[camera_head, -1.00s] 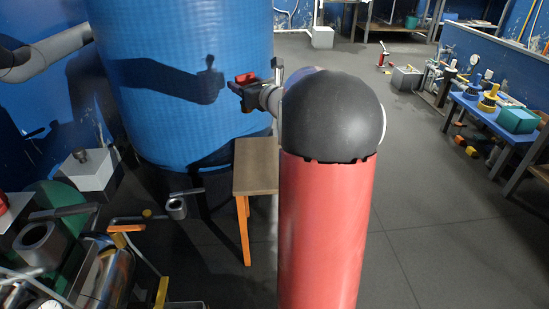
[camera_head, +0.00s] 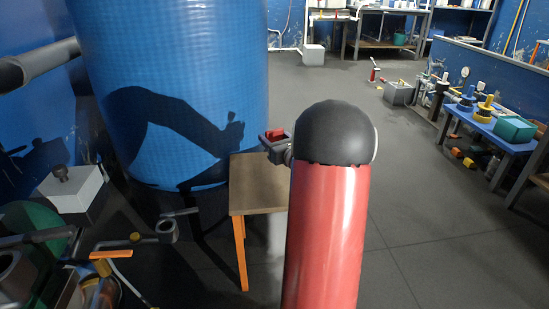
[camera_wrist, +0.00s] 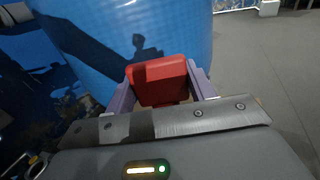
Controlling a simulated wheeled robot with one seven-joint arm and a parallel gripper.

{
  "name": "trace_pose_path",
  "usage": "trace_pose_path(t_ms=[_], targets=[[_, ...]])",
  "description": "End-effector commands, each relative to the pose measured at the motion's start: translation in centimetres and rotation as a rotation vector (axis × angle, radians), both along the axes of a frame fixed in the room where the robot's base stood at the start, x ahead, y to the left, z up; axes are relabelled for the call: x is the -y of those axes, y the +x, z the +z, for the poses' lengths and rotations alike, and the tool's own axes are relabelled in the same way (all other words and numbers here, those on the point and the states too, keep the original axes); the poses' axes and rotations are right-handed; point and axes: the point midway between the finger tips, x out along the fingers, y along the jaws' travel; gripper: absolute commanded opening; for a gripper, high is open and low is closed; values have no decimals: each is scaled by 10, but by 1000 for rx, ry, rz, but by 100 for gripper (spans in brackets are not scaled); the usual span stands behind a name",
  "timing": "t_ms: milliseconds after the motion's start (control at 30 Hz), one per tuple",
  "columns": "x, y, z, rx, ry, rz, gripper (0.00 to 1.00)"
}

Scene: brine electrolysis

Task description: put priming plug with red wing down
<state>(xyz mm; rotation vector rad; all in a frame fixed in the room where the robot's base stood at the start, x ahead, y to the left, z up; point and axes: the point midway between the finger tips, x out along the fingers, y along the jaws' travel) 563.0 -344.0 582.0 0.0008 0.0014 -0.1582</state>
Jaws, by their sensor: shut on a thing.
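My gripper (camera_head: 275,139) is shut on the priming plug's red wing (camera_head: 277,133). The red wing also shows in the wrist view (camera_wrist: 157,82), as a red block between the two fingers of my gripper (camera_wrist: 163,88). The rest of the plug is hidden below the wing and the gripper. In the head view the gripper appears over the back right part of a small brown-topped table (camera_head: 258,185) with an orange leg. I cannot tell how high above the top the plug is. The visible part of the tabletop is bare.
A large blue tank (camera_head: 170,80) stands just behind and left of the small table. Pipes and a grey clamp-like fitting (camera_head: 166,230) crowd the lower left. A blue bench (camera_head: 485,130) with yellow fittings and a green bin (camera_head: 516,128) stands at the right. The floor between is open.

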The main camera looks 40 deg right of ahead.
Motion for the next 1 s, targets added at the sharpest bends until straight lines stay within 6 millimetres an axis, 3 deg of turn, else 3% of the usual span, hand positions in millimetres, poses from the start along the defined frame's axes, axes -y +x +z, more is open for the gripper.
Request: trace_pose_path(t_ms=[233, 467, 867, 900, 1000], targets=[[0, 0, -20, 1, 0, 0, 27], [0, 0, -54, -1, 2, 0, 27], [0, 0, -60, 2, -1, 0, 27], [0, 0, -60, 1, -1, 0, 55], [0, 0, -59, 1, -1, 0, 68]])
